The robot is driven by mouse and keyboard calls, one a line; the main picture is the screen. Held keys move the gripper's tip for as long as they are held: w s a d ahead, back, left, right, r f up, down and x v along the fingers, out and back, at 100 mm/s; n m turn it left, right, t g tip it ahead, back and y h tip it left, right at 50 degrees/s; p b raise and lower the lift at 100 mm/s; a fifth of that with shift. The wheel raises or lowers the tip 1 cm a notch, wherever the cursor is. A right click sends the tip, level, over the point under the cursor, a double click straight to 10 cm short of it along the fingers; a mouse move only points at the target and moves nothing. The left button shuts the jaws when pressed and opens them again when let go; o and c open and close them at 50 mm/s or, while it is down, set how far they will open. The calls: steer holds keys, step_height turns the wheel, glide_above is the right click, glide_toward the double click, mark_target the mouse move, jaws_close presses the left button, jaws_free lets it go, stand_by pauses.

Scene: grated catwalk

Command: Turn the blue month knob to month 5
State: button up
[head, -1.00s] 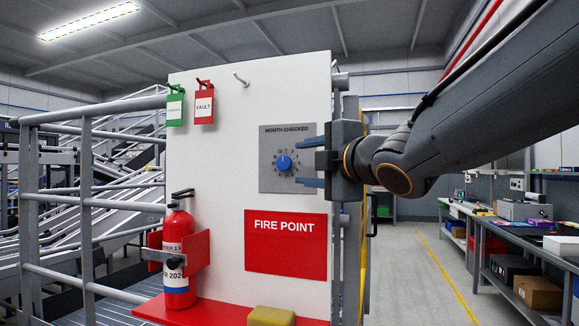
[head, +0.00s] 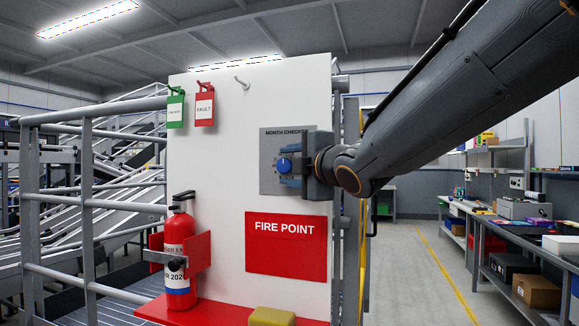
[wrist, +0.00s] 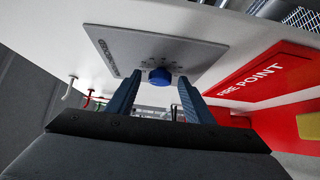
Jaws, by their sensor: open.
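The blue month knob (head: 284,165) sits on a grey plate (head: 268,182) marked "MONTH CHECKED" on the white board. Part of the dial's ring of numbers is hidden behind my gripper in the head view, and I cannot read which month the knob points to. My gripper (head: 290,166) is open in front of the plate, coming from the right. In the wrist view, the knob (wrist: 160,76) lies just beyond and between the two blue fingers of my gripper (wrist: 156,88). I cannot tell whether either finger touches it.
A red "FIRE POINT" sign (head: 286,247) is below the plate. A fire extinguisher (head: 179,255) stands at lower left on a red shelf (head: 205,312) with a yellow block (head: 271,316). Green (head: 175,107) and red "FAULT" (head: 204,106) tags hang above. A bare hook (head: 241,82) is beside them.

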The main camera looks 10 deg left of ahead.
steer(key=c, duration=1)
steer(key=shift+c, duration=0.2)
steer(key=b, duration=0.3)
steer(key=shift+f+m+t, duration=0.25)
steer(key=shift+m+t, duration=0.05)
